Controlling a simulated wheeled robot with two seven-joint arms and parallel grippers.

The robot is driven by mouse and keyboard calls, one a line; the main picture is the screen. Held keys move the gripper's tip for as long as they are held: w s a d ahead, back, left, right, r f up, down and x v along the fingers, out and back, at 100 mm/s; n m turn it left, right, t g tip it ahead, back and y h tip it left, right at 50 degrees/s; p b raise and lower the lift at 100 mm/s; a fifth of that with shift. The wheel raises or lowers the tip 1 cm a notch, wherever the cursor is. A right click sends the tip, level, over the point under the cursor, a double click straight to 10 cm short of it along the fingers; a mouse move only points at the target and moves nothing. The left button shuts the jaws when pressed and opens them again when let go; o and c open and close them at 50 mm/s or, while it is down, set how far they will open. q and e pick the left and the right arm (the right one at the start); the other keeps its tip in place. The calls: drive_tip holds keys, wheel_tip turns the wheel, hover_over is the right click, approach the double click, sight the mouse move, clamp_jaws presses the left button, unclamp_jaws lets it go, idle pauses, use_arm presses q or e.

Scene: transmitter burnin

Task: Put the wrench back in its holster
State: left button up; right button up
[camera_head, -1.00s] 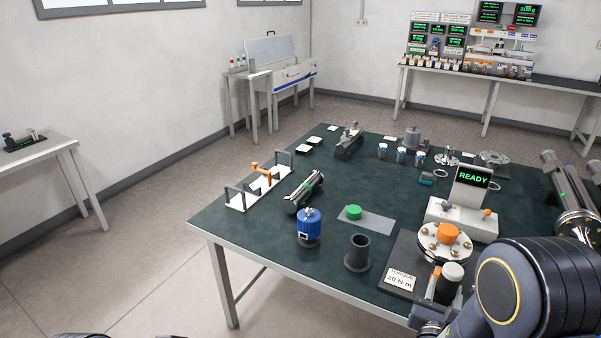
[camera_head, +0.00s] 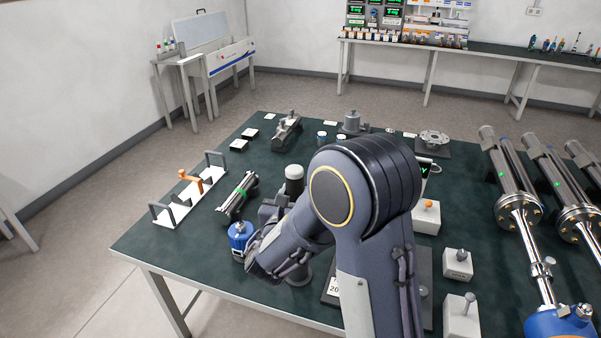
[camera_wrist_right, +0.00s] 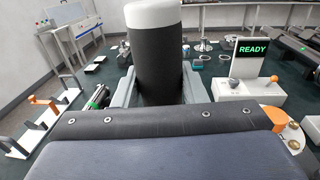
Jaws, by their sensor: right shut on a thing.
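The wrench, a thick black handle with a white cap (camera_head: 294,173), stands about upright in my right gripper (camera_head: 277,207). In the right wrist view its black body (camera_wrist_right: 158,65) fills the space between the two grey fingers, which are shut on it. Its lower end is hidden behind the gripper and wrist. The dark grey cup-shaped holster (camera_head: 301,277) stands on the table below, mostly covered by my right arm. I cannot tell whether the wrench's lower end is above or inside it. My left gripper is out of view.
A blue canister (camera_head: 239,238) stands close left of my right wrist. A silver cylinder with a green band (camera_head: 236,196) and a white rack with an orange handle (camera_head: 190,195) lie farther left. The READY station (camera_wrist_right: 249,72) is at the right.

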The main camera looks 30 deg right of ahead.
drive_tip(key=shift+w+d+r, duration=0.2)
drive_tip(key=shift+d+r, duration=0.1)
drive_tip(key=shift+d, duration=0.2)
drive_tip(key=shift+s+a+f+b, duration=0.1)
drive_tip(key=shift+f+b, duration=1.75)
drive_tip(key=shift+f, duration=0.45)
drive_tip(key=shift+s+a, duration=0.1)
drive_tip(key=shift+f+b, duration=0.25)
drive_tip(key=shift+b, duration=0.2)
